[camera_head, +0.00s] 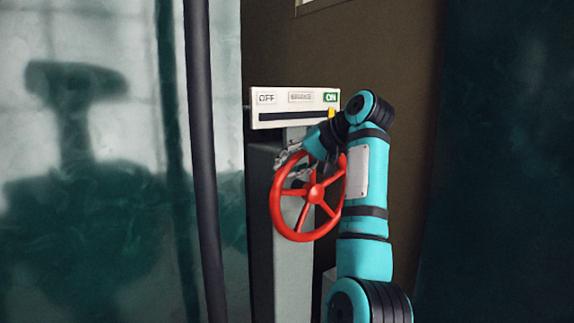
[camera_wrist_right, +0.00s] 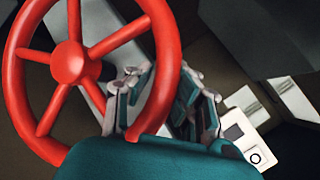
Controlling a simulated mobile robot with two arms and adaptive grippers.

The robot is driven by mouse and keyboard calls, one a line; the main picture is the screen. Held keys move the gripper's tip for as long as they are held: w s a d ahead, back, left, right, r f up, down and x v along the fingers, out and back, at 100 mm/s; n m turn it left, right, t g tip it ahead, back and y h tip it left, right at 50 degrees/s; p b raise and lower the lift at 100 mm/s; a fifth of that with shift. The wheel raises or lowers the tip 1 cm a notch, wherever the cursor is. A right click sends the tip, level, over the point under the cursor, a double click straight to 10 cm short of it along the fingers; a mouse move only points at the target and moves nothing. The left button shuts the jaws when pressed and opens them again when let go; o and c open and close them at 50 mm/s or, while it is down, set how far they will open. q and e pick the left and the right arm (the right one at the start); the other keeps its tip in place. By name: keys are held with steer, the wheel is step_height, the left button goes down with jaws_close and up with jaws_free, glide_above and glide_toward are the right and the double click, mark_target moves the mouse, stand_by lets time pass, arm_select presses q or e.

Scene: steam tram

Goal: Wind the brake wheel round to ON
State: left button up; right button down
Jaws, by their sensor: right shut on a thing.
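The red brake wheel (camera_head: 316,192) stands on a grey column below a white indicator panel (camera_head: 295,97). The panel reads OFF at left, BRAKE in the middle and ON at right, with ON on green. A yellow pointer (camera_head: 331,113) sits at the right end of the dark slot, under ON. My right gripper (camera_head: 291,160) is at the upper left part of the wheel. In the right wrist view the red rim (camera_wrist_right: 169,60) passes between the fingers of my right gripper (camera_wrist_right: 165,103), which is shut on it. My left gripper is not in view.
A dark vertical pole (camera_head: 202,150) stands left of the wheel. The grey column (camera_head: 290,270) is behind and below the wheel. A brown wall (camera_head: 395,60) is behind, with dark teal surface (camera_head: 500,150) at right.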

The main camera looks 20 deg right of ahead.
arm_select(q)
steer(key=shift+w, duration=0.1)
arm_select(e)
steer(key=shift+d+r, duration=0.1)
steer(key=shift+r, duration=0.25)
steer(key=c, duration=1.3)
jaws_free()
steer(key=shift+c, duration=0.2)
steer(key=shift+o, duration=1.1)
steer(key=shift+d+f, duration=0.1)
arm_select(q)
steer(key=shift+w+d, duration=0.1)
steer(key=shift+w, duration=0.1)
arm_select(e)
steer(key=shift+f, duration=0.1)
steer(key=shift+s, duration=0.1)
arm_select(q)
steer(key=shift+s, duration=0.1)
arm_select(e)
steer(key=v, duration=1.2)
